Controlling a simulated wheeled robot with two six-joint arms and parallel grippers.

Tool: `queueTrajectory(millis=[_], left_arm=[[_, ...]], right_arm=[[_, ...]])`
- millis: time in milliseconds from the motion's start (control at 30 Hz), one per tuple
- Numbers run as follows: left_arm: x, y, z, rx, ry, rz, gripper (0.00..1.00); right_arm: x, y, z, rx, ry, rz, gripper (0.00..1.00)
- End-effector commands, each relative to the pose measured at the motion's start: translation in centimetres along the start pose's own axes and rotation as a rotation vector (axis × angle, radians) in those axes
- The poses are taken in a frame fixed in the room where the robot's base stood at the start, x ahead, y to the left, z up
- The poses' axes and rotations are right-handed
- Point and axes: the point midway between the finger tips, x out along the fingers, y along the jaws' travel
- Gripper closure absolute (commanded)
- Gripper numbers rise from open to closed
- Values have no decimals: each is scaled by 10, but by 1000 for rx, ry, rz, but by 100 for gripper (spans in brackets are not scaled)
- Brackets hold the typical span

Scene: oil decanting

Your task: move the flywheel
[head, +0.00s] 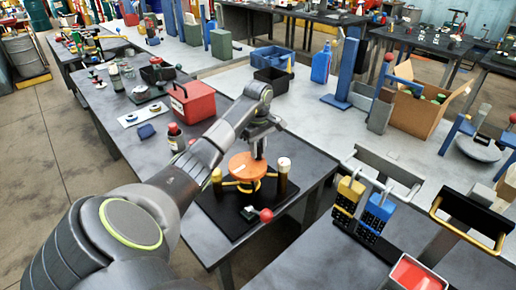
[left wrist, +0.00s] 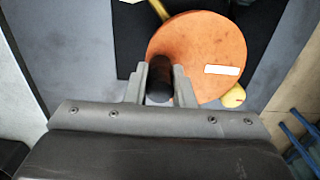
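The flywheel is an orange disc (head: 246,165) on a stand with brass-coloured arms, on a black base plate (head: 215,207). It also fills the upper middle of the left wrist view (left wrist: 205,50), with a white label on top. My left gripper (head: 260,150) is over the disc, pointing down. In the left wrist view its fingers (left wrist: 160,88) stand on both sides of a dark upright handle, with no clear gap. The disc's underside is mostly hidden, so I cannot tell whether it touches the stand. My right gripper is not in view.
A red box (head: 193,102) and a dark red bottle (head: 175,137) stand behind on the same table. A white-topped post (head: 283,178) and a red ball knob (head: 266,215) are close to the flywheel. Blue and yellow padlocks (head: 378,212) stand on the right.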

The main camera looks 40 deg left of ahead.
Motion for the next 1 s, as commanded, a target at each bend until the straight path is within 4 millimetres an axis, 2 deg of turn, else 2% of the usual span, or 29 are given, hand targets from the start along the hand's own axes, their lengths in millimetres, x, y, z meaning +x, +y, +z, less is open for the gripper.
queueTrajectory(millis=[467, 1000], left_arm=[[1, 0, -4, -83, 2, 2, 100], [1, -6, -24, -546, 1, 3, 100]], right_arm=[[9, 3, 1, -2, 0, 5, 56], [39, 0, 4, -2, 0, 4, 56]])
